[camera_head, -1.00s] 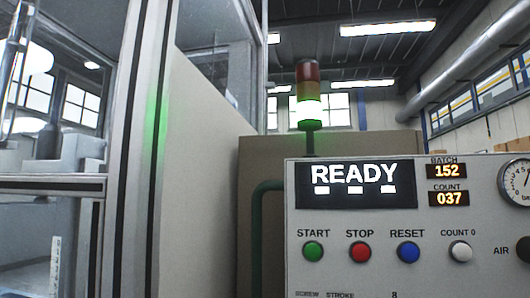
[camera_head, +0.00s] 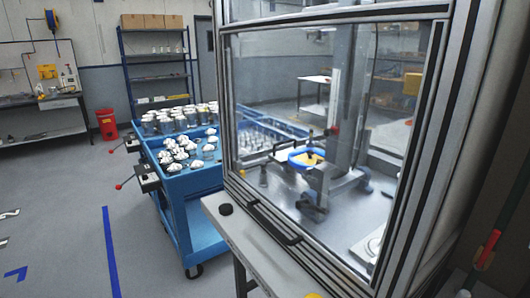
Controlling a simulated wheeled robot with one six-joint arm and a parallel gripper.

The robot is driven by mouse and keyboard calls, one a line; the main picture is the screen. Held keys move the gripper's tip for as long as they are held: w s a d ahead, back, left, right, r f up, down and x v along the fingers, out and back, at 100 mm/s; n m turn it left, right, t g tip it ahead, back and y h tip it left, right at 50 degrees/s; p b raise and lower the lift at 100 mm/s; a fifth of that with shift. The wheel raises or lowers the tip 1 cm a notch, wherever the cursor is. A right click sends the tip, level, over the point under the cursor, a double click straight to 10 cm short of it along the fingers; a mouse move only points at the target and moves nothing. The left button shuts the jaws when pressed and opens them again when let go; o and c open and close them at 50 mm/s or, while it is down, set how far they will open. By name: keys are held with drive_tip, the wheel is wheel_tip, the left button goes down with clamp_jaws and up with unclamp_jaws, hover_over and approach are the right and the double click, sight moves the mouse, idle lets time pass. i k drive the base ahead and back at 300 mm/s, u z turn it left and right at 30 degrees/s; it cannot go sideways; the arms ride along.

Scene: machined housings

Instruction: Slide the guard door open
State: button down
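The guard door (camera_head: 255,90) is a clear panel in a dark and silver frame on the front of the machine enclosure. It appears to cover the opening, with its lower edge down near the sill. A black bar handle (camera_head: 273,222) sits low on its front. Through the panel I see a grey press column (camera_head: 346,120) and a blue ring-shaped part (camera_head: 305,157) on a fixture. My gripper is not in view.
A blue cart (camera_head: 190,205) with several pale and metal parts stands left of the enclosure. Red-knobbed levers (camera_head: 118,187) stick out from its left side. A black knob (camera_head: 226,209) sits on the pale ledge (camera_head: 245,240).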

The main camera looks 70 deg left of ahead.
sight(434, 39)
drive_tip(key=k, duration=0.55)
drive_tip(key=u, duration=1)
drive_tip(key=i, duration=0.8)
drive_tip(key=u, duration=3.15)
drive_tip(key=i, duration=0.65)
drive_tip(key=z, duration=1.85)
